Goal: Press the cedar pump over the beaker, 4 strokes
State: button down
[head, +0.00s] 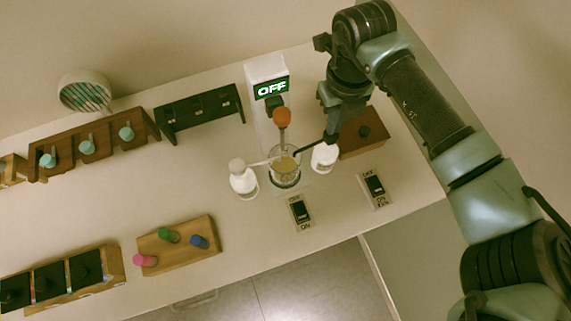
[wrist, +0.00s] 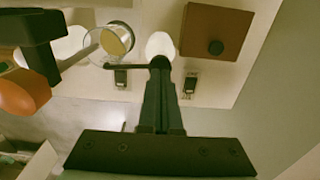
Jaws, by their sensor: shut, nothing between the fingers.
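A glass beaker (head: 285,171) with yellowish liquid stands between two white pump bottles. It also shows in the wrist view (wrist: 117,42). The left bottle (head: 243,181) has a pale head with its spout toward the beaker. The right bottle (head: 324,158) has a dark head whose thin spout reaches left over the beaker; its white body shows in the wrist view (wrist: 160,44). I cannot read which one is cedar. My gripper (wrist: 160,64) is shut and empty, its tips at the right bottle's dark pump head. Whether they touch it, I cannot tell.
A white device (head: 266,72) reading OFF stands behind the beaker, with an orange knob (head: 282,117). A brown box (head: 362,139) is at the right. Two switches (head: 301,212) (head: 374,188) lie in front. Racks (head: 88,145) and a peg block (head: 176,243) stand left.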

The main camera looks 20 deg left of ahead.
jog(key=shift+f+b, duration=1)
jog(key=shift+f, duration=0.3)
jog(key=shift+r+p, duration=1)
jog(key=shift+r, duration=0.5)
notch_tip(320, 180, up, 6)
jog(key=p, duration=0.3)
